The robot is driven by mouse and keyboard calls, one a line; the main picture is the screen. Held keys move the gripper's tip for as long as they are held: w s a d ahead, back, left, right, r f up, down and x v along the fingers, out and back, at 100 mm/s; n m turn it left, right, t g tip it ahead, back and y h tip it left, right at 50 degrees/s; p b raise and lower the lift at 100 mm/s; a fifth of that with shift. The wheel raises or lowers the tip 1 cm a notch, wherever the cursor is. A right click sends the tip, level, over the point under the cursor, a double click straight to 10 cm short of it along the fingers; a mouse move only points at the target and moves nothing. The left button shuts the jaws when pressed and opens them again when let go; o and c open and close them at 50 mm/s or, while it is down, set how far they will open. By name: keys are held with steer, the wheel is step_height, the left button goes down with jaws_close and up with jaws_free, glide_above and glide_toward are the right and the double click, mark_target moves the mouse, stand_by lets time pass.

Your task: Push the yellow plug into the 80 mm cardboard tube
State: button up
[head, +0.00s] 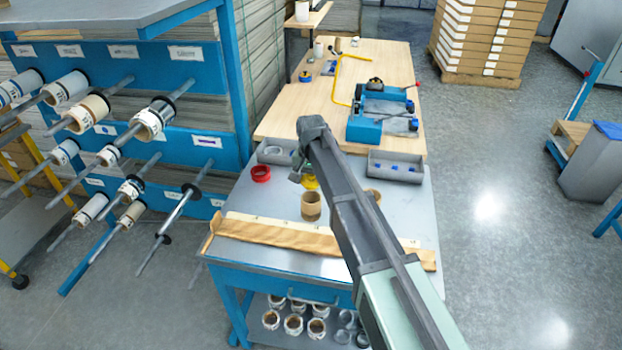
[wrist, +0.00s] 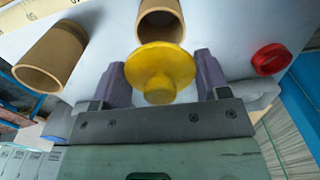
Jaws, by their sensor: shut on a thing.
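My gripper (wrist: 160,78) is shut on the yellow plug (wrist: 168,60), with a purple-grey finger on each side of it. In the head view my gripper (head: 303,177) is above the grey bench top, and the plug (head: 310,183) shows just beyond the nearer cardboard tube (head: 312,209). That tube stands upright on the bench. In the wrist view a cardboard tube (wrist: 160,18) is straight beyond the plug, partly covered by it; I cannot tell whether they touch. A second tube (wrist: 52,57) stands to the left. Which tube is 80 mm cannot be read.
A red ring (head: 261,173) lies at the left of the bench (head: 270,205). Grey bins (head: 396,170) stand along the back. A brown paper-covered strip (head: 270,233) lies across the front. My arm hides much of the right side.

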mark_target(311, 193)
steer(key=shift+f+b, duration=2.8)
steer(key=shift+f, duration=0.15)
steer(key=shift+s+d+f+b, duration=0.15)
steer(key=shift+s+f+b, duration=0.1)
steer(key=shift+s+b, duration=0.35)
steer(key=shift+s, duration=0.2)
steer(key=o, duration=0.8)
steer(key=shift+o, duration=0.9)
steer(key=r+p, duration=0.1)
steer(key=p, duration=0.1)
steer(key=w+r+p, duration=0.1)
steer(key=r+p, duration=0.1)
steer(key=shift+r, duration=0.15)
steer(key=r+p, duration=0.8)
steer(key=shift+s+r+p, duration=0.2)
steer(key=shift+r+p, duration=0.2)
steer(key=shift+w+f, duration=0.1)
steer(key=shift+f, duration=0.1)
